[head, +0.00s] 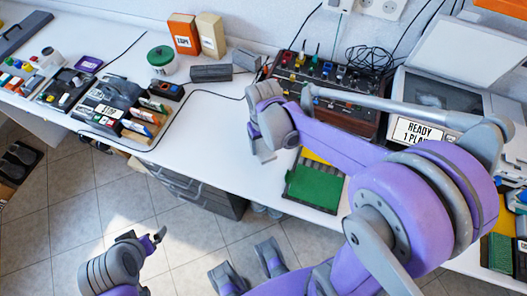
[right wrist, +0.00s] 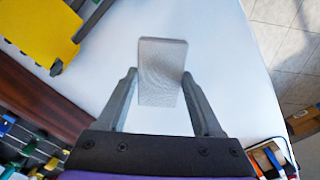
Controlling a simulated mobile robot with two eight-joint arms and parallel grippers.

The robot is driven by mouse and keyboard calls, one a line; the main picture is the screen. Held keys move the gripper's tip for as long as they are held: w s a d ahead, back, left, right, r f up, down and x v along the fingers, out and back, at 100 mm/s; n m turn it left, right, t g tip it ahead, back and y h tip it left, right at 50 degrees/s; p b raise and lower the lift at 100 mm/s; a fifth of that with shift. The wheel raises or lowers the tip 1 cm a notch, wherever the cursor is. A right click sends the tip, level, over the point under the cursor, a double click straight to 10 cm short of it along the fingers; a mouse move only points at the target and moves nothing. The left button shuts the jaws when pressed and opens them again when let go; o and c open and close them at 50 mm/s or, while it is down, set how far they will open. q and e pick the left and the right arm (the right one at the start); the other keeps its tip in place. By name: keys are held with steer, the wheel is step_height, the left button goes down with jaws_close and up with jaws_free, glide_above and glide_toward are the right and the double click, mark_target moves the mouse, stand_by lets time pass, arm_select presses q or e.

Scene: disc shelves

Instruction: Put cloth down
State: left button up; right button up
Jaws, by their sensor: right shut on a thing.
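A grey, finely textured cloth (right wrist: 162,85) is between the two fingers of my right gripper (right wrist: 159,74) in the right wrist view. The gripper is shut on it, and the cloth's far end reaches past the fingertips over the white bench top. In the head view my right gripper (head: 264,128) is over the bench in front of the dark equipment rack; the cloth cannot be made out there. My left gripper (head: 146,240) is at the lower left, over the floor and away from the bench; its finger opening is unclear.
The white bench (head: 215,120) has clear room left of my right gripper. A green pad (head: 313,188) lies at the bench's front edge. A dark rack (head: 330,92), grey blocks (head: 212,73), a green-lidded jar (head: 161,62) and a disc holder (head: 110,103) stand around it.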

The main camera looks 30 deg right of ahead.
mark_target(264, 148)
steer(key=shift+f+b, duration=0.3)
steer(key=shift+f, duration=1.8)
steer(key=shift+f, duration=0.1)
steer(key=o, duration=1.3)
steer(key=shift+o, duration=0.2)
step_height(264, 148, up, 12)
steer(key=shift+r+p, duration=0.1)
steer(key=shift+p, duration=0.85)
steer(key=shift+s+a+r, duration=0.1)
steer(key=shift+s, duration=0.25)
steer(key=s+a+f+t, duration=0.1)
steer(key=s+t, duration=0.1)
steer(key=s, duration=0.3)
steer(key=s+a+f+n+t, duration=0.1)
steer(key=s+a+t, duration=0.1)
steer(key=s, duration=0.3)
steer(key=shift+s+t, duration=0.2)
steer(key=shift+t, duration=0.4)
